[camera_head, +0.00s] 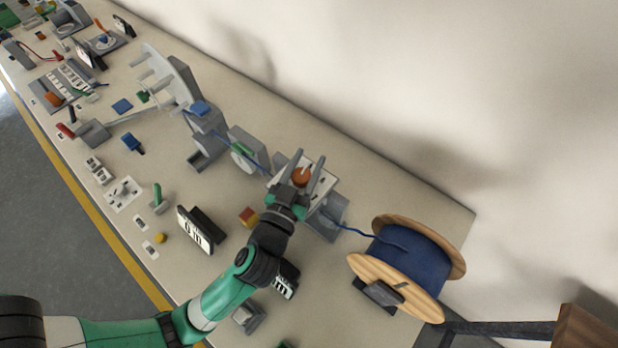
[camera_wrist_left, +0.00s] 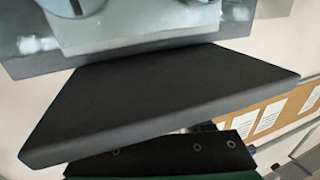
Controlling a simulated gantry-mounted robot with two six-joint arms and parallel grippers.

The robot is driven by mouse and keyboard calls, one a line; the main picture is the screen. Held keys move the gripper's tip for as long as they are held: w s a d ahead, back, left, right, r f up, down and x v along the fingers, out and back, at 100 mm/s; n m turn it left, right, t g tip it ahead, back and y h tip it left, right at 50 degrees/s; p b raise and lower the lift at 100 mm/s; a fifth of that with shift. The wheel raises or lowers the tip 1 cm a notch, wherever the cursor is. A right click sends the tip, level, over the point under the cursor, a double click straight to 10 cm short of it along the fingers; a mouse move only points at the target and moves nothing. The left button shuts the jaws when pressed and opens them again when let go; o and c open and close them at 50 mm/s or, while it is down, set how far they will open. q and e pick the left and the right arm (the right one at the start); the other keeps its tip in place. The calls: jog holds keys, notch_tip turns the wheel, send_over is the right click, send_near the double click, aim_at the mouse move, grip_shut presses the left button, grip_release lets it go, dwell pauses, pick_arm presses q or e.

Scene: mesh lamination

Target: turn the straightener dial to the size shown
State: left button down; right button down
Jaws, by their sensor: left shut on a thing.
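The orange dial (camera_head: 301,176) sits on a pale plate (camera_head: 324,181) of the straightener, near the back edge of the bench. My left gripper (camera_head: 309,158) reaches over it from the front, its two grey fingers on either side of the dial, shut on it. The dial's pointer and scale marks cannot be read. A black display (camera_head: 195,231) with white digits stands to the left of my arm; its digits are tilted and hard to read. The left wrist view shows a large dark slab close up and no clear dial. My right gripper is not in view.
A wooden spool (camera_head: 405,262) of blue wire stands to the right, its wire running to the straightener. A green-and-grey unit (camera_head: 244,155) is just left of the dial. A second display (camera_head: 286,282) is partly behind my arm.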

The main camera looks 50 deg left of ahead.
pick_arm(q)
jog(key=shift+f+n+g+y, duration=0.15)
jog(key=shift+n+g+y, duration=0.15)
jog(key=shift+y, duration=0.1)
jog(key=p, duration=0.1)
jog(key=n+g+y+p, duration=0.1)
jog(key=shift+s+a+r+y+p, duration=0.1)
jog(key=shift+a+r+y+p, duration=0.1)
jog(key=shift+y+p, duration=0.15)
jog(key=shift+f+n+y+p, duration=0.15)
jog(key=shift+n+y+p, duration=0.25)
jog(key=shift+p, duration=0.2)
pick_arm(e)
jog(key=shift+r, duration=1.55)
pick_arm(q)
jog(key=shift+c, duration=1.6)
grip_release()
jog(key=shift+s, duration=0.1)
